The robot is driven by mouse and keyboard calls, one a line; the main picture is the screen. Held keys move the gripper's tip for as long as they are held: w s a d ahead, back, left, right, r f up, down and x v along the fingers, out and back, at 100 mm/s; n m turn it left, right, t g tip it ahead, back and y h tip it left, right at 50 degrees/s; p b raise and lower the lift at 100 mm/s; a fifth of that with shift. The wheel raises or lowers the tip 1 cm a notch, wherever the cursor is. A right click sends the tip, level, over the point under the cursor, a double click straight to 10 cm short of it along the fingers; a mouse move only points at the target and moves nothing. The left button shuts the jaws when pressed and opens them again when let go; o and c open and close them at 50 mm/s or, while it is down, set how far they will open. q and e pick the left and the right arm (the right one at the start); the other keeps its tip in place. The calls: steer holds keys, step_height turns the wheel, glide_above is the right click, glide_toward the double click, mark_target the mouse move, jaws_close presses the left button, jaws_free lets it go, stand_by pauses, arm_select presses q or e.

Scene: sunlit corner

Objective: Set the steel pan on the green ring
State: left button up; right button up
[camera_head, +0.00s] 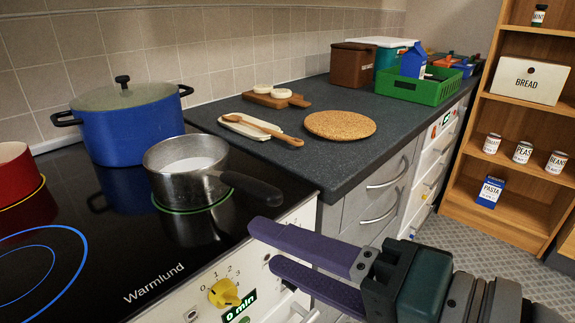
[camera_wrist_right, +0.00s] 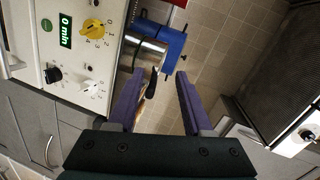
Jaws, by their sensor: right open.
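The steel pan (camera_head: 160,184) stands upright on the black hob in the head view, with something white inside. Its dark handle (camera_head: 252,189) points right, towards the hob's front edge. The green ring (camera_head: 196,210) shows as a thin arc along the pan's base; the pan covers the rest and appears to stand on it. My right gripper (camera_head: 262,244) is open and empty, in front of the hob and apart from the handle. In the right wrist view its purple fingers (camera_wrist_right: 159,78) are spread, with the pan (camera_wrist_right: 150,47) beyond them. My left gripper is not in view.
A blue lidded pot (camera_head: 130,130) stands behind the pan, and a red pot (camera_head: 15,172) at the left. The blue ring (camera_head: 77,254) area is bare. A cork mat (camera_head: 340,124), boards and a green crate (camera_head: 425,92) lie on the counter. A shelf (camera_head: 520,112) stands at right.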

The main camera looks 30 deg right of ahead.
steer(key=s+a+f+n+g, duration=0.3)
steer(key=s+f+n+g, duration=0.15)
steer(key=n, duration=0.35)
steer(key=s+d+f+n+g+h, duration=0.3)
steer(key=s+d+g+h, duration=0.3)
steer(key=s+d, duration=0.2)
steer(key=shift+s+d+f+n, duration=0.2)
steer(key=shift+s+d+n, duration=0.05)
steer(key=shift+d+n, duration=0.75)
